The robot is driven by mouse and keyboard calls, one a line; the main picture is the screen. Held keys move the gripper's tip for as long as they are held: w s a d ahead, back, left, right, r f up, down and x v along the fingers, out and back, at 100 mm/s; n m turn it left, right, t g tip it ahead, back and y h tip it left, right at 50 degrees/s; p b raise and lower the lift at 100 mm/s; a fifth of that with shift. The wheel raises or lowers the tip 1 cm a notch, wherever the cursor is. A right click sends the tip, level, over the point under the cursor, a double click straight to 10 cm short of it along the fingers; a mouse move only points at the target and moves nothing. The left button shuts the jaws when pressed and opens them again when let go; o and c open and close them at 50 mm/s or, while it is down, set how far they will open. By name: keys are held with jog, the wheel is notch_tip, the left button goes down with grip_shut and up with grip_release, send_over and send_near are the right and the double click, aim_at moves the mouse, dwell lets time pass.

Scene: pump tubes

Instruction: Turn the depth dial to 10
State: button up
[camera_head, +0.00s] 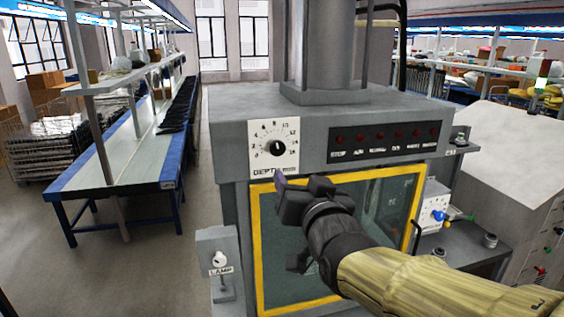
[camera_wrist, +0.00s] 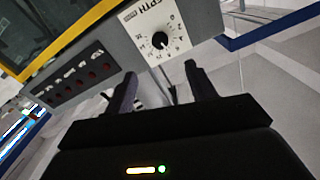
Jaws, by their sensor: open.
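The depth dial (camera_head: 277,148) is a small black knob on a white plate with a numbered scale, at the upper left of the grey machine's front. It also shows in the wrist view (camera_wrist: 160,40), beyond and roughly between my fingertips. Its pointer is too small to read surely. My gripper (camera_head: 298,187) is just below the dial plate, in front of the yellow-framed window. In the wrist view my gripper (camera_wrist: 160,76) has its two dark fingers spread, with nothing between them. The fingers appear apart from the knob.
A dark panel (camera_head: 382,143) with a row of red buttons lies right of the dial. The yellow-framed window (camera_head: 257,240) is below. A lamp switch box (camera_head: 217,262) stands at the lower left. A long workbench (camera_head: 120,165) is further left, with open floor between.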

aim_at(278, 151)
jog(key=p+x, duration=0.6)
jog(key=x, duration=0.7)
jog(key=shift+p, duration=0.3)
jog(key=shift+x, duration=0.8)
jog(key=shift+c, duration=0.5)
jog(key=c, duration=0.9)
jog(key=shift+f, duration=0.1)
